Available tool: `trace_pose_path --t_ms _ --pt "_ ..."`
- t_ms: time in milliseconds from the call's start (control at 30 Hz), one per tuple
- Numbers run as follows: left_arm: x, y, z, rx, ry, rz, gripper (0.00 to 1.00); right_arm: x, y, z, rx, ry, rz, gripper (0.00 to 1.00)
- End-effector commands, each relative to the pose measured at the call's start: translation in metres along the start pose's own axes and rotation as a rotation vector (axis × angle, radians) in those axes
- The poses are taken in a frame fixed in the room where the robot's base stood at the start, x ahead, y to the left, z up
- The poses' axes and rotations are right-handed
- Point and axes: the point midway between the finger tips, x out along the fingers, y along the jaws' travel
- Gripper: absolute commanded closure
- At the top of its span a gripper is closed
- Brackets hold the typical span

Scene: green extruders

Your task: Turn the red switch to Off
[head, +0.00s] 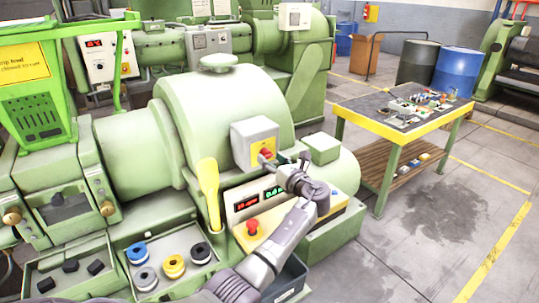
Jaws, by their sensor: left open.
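The red switch (265,153) sits on a grey box with a yellowish face plate (255,140), on the side of the green extruder (215,110). My left arm comes up from the bottom of the head view and bends at the wrist. My left gripper (274,161) is open, with its fingers pointing left at the switch. The fingertips are at or very close to the switch and partly cover it; I cannot tell whether they touch it. The switch's position and any lettering are too small to read. My right gripper is not in view.
Below the switch are a panel with red and green displays (258,198) and a red button (252,226). A yellow scoop (208,188) stands to the left. A tray (187,241) holds coloured rings. A yellow-edged table (385,131) stands right, with open floor around it.

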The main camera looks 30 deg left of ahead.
Motion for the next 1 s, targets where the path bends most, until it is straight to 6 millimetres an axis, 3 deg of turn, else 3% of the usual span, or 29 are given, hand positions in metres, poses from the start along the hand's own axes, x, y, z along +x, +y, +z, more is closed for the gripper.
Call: trace_pose_path --t_ms 167,467,833,1000 --pt "0.014 0.0 0.0 0.0 0.0 0.0 0.41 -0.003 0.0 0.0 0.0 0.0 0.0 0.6" --pt "0.016 0.0 -0.001 -0.001 0.001 0.0 0.41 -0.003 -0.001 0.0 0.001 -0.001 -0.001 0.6" --pt "0.016 0.0 -0.001 0.0 0.001 0.0 1.0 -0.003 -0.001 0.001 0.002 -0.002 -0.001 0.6" --pt "0.016 0.0 -0.001 -0.008 0.0 0.0 1.0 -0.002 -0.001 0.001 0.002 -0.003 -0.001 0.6"
